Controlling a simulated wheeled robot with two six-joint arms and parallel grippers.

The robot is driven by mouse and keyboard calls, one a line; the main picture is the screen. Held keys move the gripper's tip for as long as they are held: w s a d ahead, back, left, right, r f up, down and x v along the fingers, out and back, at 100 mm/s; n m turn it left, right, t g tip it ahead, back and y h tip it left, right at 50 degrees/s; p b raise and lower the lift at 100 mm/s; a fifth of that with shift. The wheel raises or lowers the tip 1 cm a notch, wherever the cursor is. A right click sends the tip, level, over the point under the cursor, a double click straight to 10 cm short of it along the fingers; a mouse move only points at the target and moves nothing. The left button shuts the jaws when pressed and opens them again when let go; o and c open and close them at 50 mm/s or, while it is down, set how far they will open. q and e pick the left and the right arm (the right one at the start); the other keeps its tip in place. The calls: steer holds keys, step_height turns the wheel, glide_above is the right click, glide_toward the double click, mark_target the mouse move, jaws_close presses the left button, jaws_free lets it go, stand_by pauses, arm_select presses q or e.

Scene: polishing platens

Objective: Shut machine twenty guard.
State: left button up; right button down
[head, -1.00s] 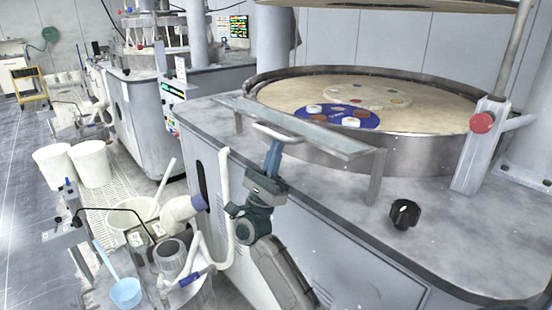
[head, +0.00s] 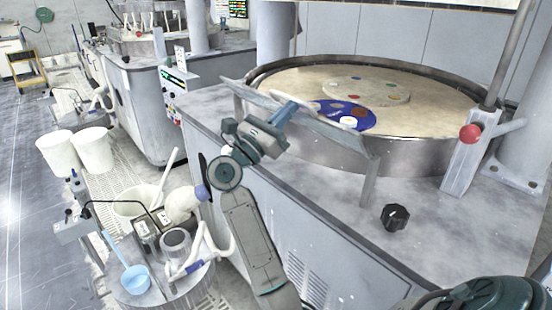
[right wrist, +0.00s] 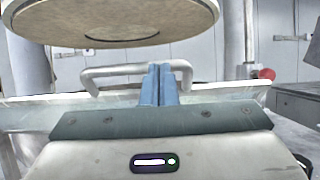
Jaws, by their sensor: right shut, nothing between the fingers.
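The guard (head: 338,130) is a long, flat see-through panel on posts at the front edge of the near machine. It is tilted up, partly raised from flat. Its bar handle (right wrist: 105,71) shows in the right wrist view, just beyond my fingers; in the head view the handle is hidden. My right gripper (head: 290,108) has its blue fingers shut with nothing between them. They are against or very close to the guard; contact is not clear. The fingers also show in the right wrist view (right wrist: 159,84). My left gripper is not in view.
Behind the guard is the round platen (head: 420,105) with a blue carrier disc (head: 328,110). A black knob (head: 395,217) and a red ball knob (head: 470,133) are at the right. White buckets (head: 58,152) and a small round table with a blue ladle (head: 136,277) stand at the left.

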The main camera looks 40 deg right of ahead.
steer(key=d+r+y+p, duration=0.2)
steer(key=d+r+y, duration=0.1)
steer(key=d+r, duration=0.1)
steer(key=shift+w+r+y+p, duration=0.1)
steer(key=shift+w+y+p, duration=0.05)
steer(key=shift+y+p, duration=0.25)
steer(key=d, duration=0.2)
steer(key=d+r+y, duration=0.1)
steer(key=shift+w+d+g+b, duration=0.1)
steer(key=shift+d+g+b, duration=0.25)
steer(key=shift+g+b, duration=0.05)
steer(key=shift+w+d+r+b, duration=0.15)
steer(key=shift+d+r+b, duration=0.3)
steer(key=shift+d, duration=0.4)
steer(key=shift+a, duration=0.1)
